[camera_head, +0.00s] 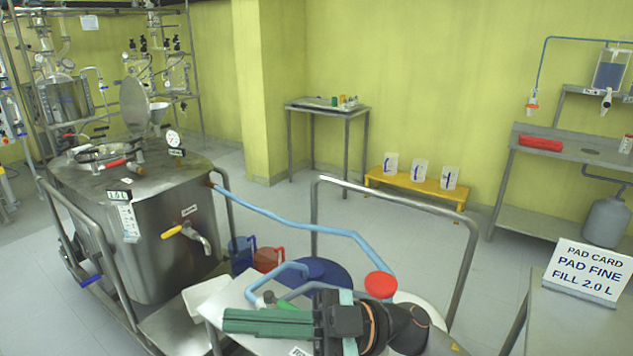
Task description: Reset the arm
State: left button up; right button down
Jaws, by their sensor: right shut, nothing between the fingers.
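My right arm (405,328) comes in at the bottom, a little right of the middle. Its gripper (228,321) has green fingers that point left, closed together with nothing between them. The gripper shows above a small pale table (235,300) beside the steel vessel cart. The gap between the fingers and the table top is hard to judge. My left gripper is not in view.
A steel vessel (160,225) with a yellow-handled tap (185,232) stands left. A blue hose (290,222) runs from it towards a red cap (380,285). A cart rail (468,260) rises behind my arm. A sign (588,272) stands right. Open floor lies beyond.

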jog(key=w+d+f+m+t+h+p, duration=0.1)
jog(key=w+d+f+m+t+h, duration=0.45)
jog(key=f+m+t, duration=0.45)
jog(key=w+d+f+m+t+h+p, duration=0.1)
jog(key=w+d+f+m+t+h, duration=0.5)
jog(key=m+t, duration=0.65)
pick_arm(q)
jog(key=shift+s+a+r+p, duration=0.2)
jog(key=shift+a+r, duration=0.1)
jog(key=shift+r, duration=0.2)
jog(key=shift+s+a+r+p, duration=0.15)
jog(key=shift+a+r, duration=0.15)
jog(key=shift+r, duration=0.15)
pick_arm(e)
jog(key=s+d+f+m+g+h, duration=0.1)
jog(key=s+d+f+g+h, duration=0.3)
jog(key=s+f, duration=0.5)
jog(key=s+d+f+m+g+h, duration=0.1)
jog(key=s+d+f+g+h, duration=0.2)
jog(key=s+d+f, duration=0.5)
notch_tip(320, 180, down, 9)
jog(key=shift+s+d+r+g+h, duration=0.15)
jog(key=shift+s+d+g+h, duration=0.2)
jog(key=shift+s, duration=0.7)
